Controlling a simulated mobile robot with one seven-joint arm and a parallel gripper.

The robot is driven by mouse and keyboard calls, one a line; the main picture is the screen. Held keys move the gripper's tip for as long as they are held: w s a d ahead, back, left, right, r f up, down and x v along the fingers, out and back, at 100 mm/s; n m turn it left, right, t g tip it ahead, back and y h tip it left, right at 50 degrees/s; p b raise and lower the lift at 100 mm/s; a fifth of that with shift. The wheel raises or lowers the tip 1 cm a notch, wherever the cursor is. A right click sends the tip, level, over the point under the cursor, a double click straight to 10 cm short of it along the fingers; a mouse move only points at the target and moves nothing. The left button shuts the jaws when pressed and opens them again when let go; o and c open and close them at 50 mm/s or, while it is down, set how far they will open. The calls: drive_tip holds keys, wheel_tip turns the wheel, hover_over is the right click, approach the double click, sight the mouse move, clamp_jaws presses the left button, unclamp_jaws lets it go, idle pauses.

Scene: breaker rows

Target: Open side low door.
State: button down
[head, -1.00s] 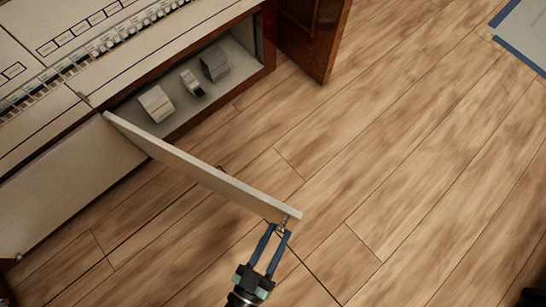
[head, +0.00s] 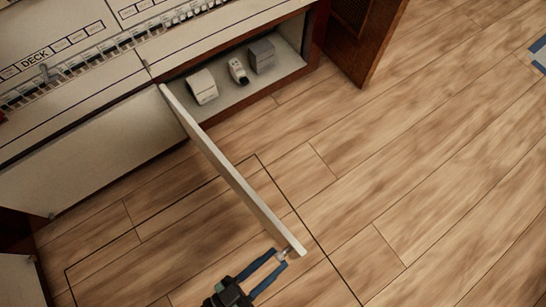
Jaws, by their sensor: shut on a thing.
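The low door (head: 232,177) is a pale panel hinged at its left end on the cabinet. It stands swung well out over the floor, showing nearly edge-on. My gripper (head: 281,256) is at the door's free end, with its blue fingers closed on the small metal knob (head: 285,253) there. The compartment (head: 222,112) behind the door is exposed. Inside it stand a white box (head: 202,86), a small white device (head: 238,71) and a grey box (head: 262,55).
A second pale low panel (head: 95,172) is shut to the left of the opening. A brown wooden door (head: 362,40) stands open at the right. The breaker panel with rows of switches (head: 65,65) is above. Wooden floor (head: 420,190) is clear to the right.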

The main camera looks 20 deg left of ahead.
drive_tip(key=c, duration=0.6)
unclamp_jaws()
drive_tip(key=shift+s, duration=0.1)
drive_tip(key=v, duration=1.2)
drive_tip(key=shift+s+a+p, duration=0.3)
drive_tip(key=shift+p, duration=0.1)
